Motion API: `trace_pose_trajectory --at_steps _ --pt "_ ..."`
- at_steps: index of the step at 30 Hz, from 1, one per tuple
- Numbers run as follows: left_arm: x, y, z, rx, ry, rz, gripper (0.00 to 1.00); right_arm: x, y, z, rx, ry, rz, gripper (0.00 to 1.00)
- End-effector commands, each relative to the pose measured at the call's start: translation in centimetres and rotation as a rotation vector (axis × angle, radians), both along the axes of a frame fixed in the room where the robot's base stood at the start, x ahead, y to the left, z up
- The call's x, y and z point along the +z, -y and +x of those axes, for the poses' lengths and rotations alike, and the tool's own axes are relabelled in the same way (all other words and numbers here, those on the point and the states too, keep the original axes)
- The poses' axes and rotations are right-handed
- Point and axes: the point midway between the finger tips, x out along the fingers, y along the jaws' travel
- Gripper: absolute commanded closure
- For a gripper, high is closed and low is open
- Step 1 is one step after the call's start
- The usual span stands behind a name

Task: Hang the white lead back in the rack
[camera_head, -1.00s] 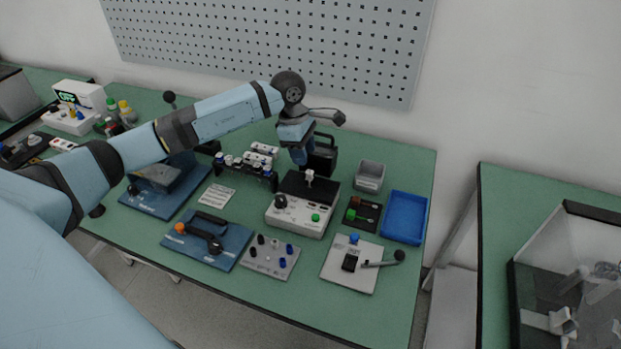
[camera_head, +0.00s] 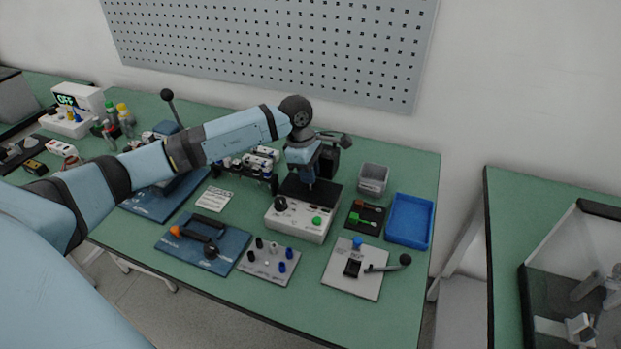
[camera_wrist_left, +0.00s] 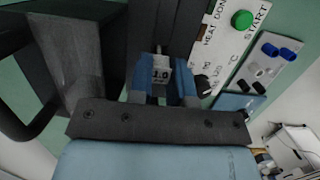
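My left gripper (camera_head: 309,184) is over the black top of the grey heater box (camera_head: 296,222). In the left wrist view its two blue fingers (camera_wrist_left: 161,88) stand on either side of a small white block (camera_wrist_left: 161,68) marked 1.0. The block is very close to both fingers; I cannot tell whether they are shut on it. In the head view the gripper hides the block. A dark rack (camera_head: 247,170) with several white-topped pieces is left of the box, partly behind my arm. I cannot pick out a lead's cable. My right gripper is out of view.
A jack panel (camera_head: 262,268) with black, white and blue plugs lies in front. A grey bin (camera_head: 373,179), a blue tray (camera_head: 409,220) and a lever plate (camera_head: 340,279) are to the right. A blue board (camera_head: 190,255) is front left. A black upright part (camera_wrist_left: 75,70) stands close beside my gripper.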

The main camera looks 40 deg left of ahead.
Motion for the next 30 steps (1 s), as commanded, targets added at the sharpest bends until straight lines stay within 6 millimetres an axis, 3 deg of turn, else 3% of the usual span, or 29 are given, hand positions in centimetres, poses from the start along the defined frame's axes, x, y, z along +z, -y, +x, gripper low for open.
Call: trace_pose_trajectory --at_steps 9,30 --pt "0.5 0.0 0.0 0.0 0.0 0.0 1.0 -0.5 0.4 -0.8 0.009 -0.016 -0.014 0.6" --pt "4.4 0.0 0.0 -0.001 0.0 0.0 1.0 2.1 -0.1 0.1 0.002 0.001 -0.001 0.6"
